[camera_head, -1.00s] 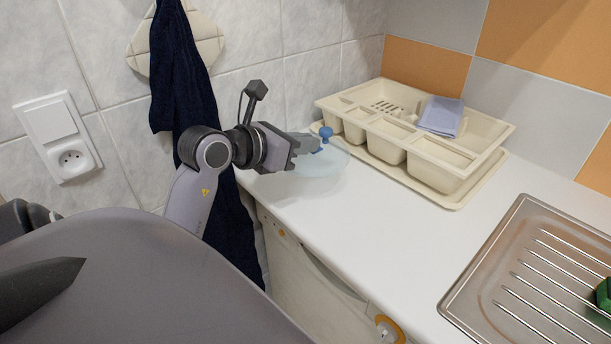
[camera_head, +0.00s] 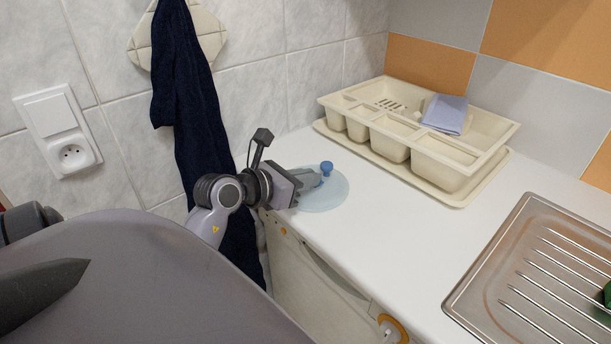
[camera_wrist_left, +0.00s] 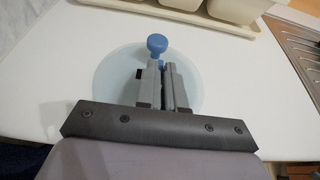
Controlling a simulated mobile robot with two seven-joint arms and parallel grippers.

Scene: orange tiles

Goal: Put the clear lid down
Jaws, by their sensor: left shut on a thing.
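The clear lid (camera_head: 332,194) is a round, pale see-through disc with a blue knob (camera_head: 326,168). It is level, at or just above the white counter (camera_head: 400,240); I cannot tell whether it touches. My left gripper (camera_head: 311,181) reaches in from the left and is shut on the lid by its blue knob. In the left wrist view the lid (camera_wrist_left: 108,78) spreads around my fingers (camera_wrist_left: 166,84), and the knob's round top (camera_wrist_left: 157,43) shows beyond the fingertips. My right gripper is not in view.
A beige cutlery tray (camera_head: 440,176) with a folded lilac cloth (camera_head: 445,113) stands behind the lid, against the wall. A metal drainboard (camera_head: 535,265) is at the right. A dark towel (camera_head: 185,90) hangs at the left. Counter between lid and drainboard is clear.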

